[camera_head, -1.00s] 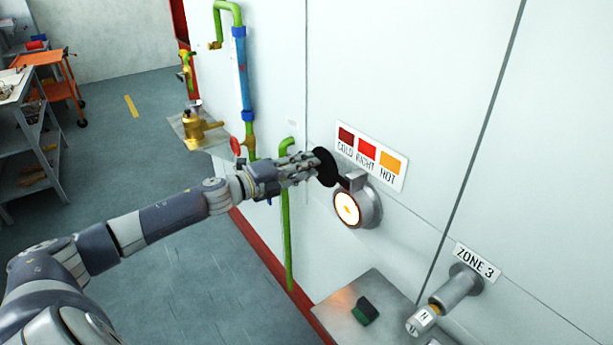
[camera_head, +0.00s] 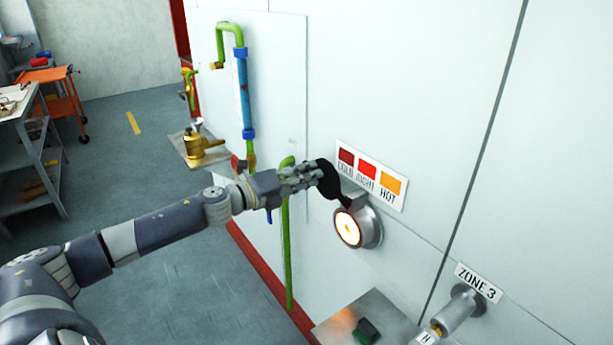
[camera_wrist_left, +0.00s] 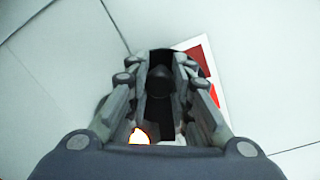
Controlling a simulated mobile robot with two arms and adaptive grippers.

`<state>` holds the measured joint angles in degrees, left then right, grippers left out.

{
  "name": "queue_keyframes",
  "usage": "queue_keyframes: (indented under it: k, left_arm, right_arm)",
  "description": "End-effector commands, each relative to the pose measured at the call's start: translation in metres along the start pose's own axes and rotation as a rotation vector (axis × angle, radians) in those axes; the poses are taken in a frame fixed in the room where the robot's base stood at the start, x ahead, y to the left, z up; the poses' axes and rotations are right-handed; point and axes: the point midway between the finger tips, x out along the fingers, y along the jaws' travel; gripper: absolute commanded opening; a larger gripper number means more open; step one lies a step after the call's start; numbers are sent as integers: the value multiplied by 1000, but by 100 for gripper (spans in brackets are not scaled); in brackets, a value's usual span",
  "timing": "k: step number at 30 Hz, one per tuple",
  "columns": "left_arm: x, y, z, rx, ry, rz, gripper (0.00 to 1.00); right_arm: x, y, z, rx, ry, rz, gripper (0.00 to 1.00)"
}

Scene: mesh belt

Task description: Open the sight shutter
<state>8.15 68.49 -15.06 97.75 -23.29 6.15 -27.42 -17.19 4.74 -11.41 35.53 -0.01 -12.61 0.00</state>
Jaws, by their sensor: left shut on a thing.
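The sight port (camera_head: 358,227) is a grey metal ring on the white wall with a bright orange-white glowing opening. Its shutter (camera_head: 329,180) is a black disc swung up and to the left of the opening, which is uncovered. My left gripper (camera_head: 318,176) is shut on the shutter at the disc's left side. In the left wrist view the black shutter (camera_wrist_left: 160,85) lies between the fingers, and the glowing opening (camera_wrist_left: 139,136) shows below it, partly hidden by the gripper. My right gripper is not in view.
A COLD, RIGHT, HOT colour plate (camera_head: 371,175) is just above the port. A ZONE 3 handle (camera_head: 455,313) juts out at lower right. A grey shelf (camera_head: 366,312) holds a dark green block. Green and blue pipes (camera_head: 243,90) run left of the port.

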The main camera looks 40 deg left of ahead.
Motion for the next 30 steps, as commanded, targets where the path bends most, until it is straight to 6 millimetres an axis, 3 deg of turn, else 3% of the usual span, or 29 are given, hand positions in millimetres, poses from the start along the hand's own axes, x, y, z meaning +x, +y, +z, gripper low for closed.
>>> queue_keyframes:
  k: [2,3,6,19,30]
  left_arm:
    - [0,-1,1,0,-2,-1,0]
    - [0,0,1,-1,-2,-1,25]
    - [0,0,1,-1,-2,-1,42]
    - [-3,1,0,-3,0,1,42]
    - [-29,2,-1,-5,1,4,42]
  right_arm:
    - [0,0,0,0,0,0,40]
    - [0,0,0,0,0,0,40]
    - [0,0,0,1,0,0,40]
    - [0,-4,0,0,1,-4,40]
    - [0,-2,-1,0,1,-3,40]
